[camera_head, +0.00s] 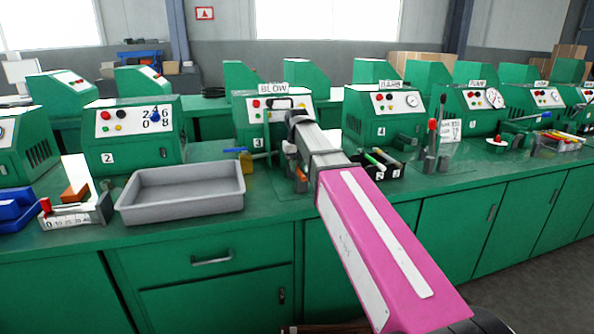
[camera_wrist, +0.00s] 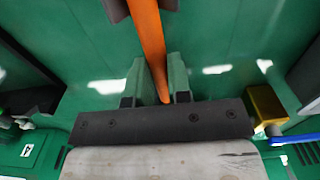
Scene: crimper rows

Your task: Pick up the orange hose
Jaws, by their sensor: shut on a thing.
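The orange hose (camera_wrist: 149,40) shows in the wrist view, running from the top edge down to a narrow far end. My gripper (camera_wrist: 144,9) shows as two dark fingertips at the top edge, one on each side of the hose and shut on it. The hose's far end lies between two green upright jaws on a dark bar with screws (camera_wrist: 160,124), above a worn grey block (camera_wrist: 160,162). I cannot tell whether those jaws touch it. In the head view my arm covers most of this spot.
A yellow block with a blue handle (camera_wrist: 264,108) stands close beside the dark bar; the head view shows it left of my arm. A grey tray (camera_head: 182,211) is farther left. A black tray of tools (camera_head: 393,174) lies right of my arm. Green machines stand behind.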

